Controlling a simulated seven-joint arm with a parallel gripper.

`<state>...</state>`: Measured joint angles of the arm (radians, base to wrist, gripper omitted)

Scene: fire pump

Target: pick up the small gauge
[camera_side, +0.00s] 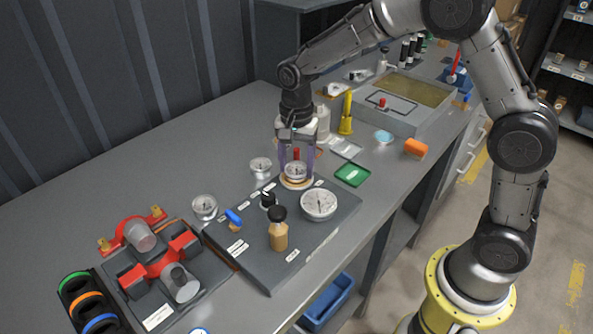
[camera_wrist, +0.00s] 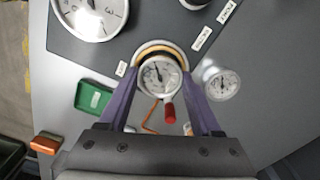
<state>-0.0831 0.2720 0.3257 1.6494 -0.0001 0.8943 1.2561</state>
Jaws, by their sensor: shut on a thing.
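The small gauge (camera_side: 296,170) has a white round dial and sits at the back corner of the dark board, over a tan ring (camera_side: 296,184). My gripper (camera_side: 296,168) points down with its purple fingers on either side of this gauge, shut on it. In the wrist view the gauge (camera_wrist: 158,75) lies between the fingers (camera_wrist: 161,88), dial towards the camera, with a red-tipped part beside it. The ring (camera_wrist: 163,48) shows just past the gauge. I cannot tell whether the gauge is clear of the ring.
The dark board (camera_side: 255,249) carries a large gauge (camera_side: 318,204), a wooden-handled tool (camera_side: 278,232) and a black knob (camera_side: 267,198). Other gauges (camera_side: 260,166) (camera_side: 204,207) lie to the left. A green tray (camera_side: 352,174) is on the right. A red pump (camera_side: 152,258) stands front left.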

